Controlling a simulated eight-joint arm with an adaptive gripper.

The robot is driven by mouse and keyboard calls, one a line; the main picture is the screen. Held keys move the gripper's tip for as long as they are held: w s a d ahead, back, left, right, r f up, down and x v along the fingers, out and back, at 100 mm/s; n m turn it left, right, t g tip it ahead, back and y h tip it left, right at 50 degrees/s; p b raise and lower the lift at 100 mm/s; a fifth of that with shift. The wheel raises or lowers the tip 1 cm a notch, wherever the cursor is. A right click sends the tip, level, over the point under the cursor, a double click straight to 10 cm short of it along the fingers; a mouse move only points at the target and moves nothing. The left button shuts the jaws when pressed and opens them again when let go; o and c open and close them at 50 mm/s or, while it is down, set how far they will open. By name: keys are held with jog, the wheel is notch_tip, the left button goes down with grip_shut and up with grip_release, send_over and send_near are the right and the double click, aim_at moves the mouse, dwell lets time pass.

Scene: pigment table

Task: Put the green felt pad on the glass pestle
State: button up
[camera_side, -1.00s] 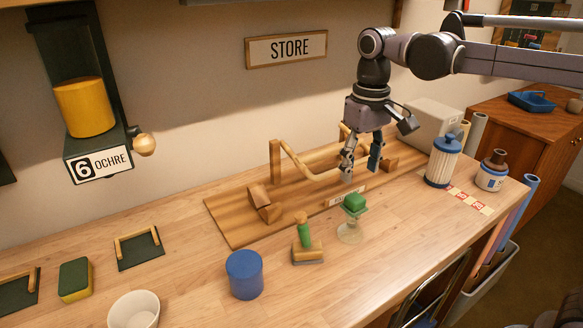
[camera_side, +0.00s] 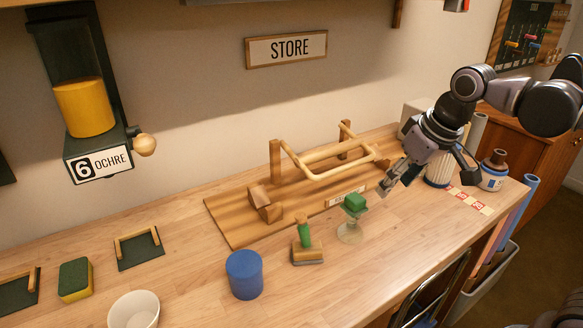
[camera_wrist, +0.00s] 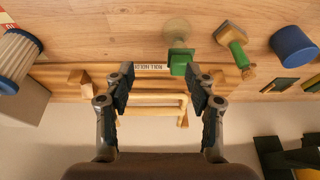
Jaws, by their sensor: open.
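The glass pestle (camera_side: 350,233) stands upright on the table, clear and round-footed. The green felt pad (camera_side: 355,202) appears as a small green block on top of it, with a thin green edge beneath. In the wrist view the pad (camera_wrist: 180,64) lies just beyond my fingers, with the pale pestle (camera_wrist: 178,28) above it in the picture. My gripper (camera_side: 388,188) is open and empty, right of the pad and apart from it. It also shows in the wrist view (camera_wrist: 160,78), with its fingers spread.
A wooden roll-holder frame (camera_side: 345,172) stands behind the pestle. A green-handled brush (camera_side: 307,250) and blue cylinder (camera_side: 245,275) stand to its left. A white ribbed jar (camera_side: 437,172) is behind my gripper. The table front right of the pestle is clear.

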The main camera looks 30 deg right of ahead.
jog(key=s+d+f+t, duration=0.2)
jog(key=s+f+t, duration=0.1)
jog(key=f, duration=0.4)
jog(key=shift+s, duration=0.85)
dwell(0.4)
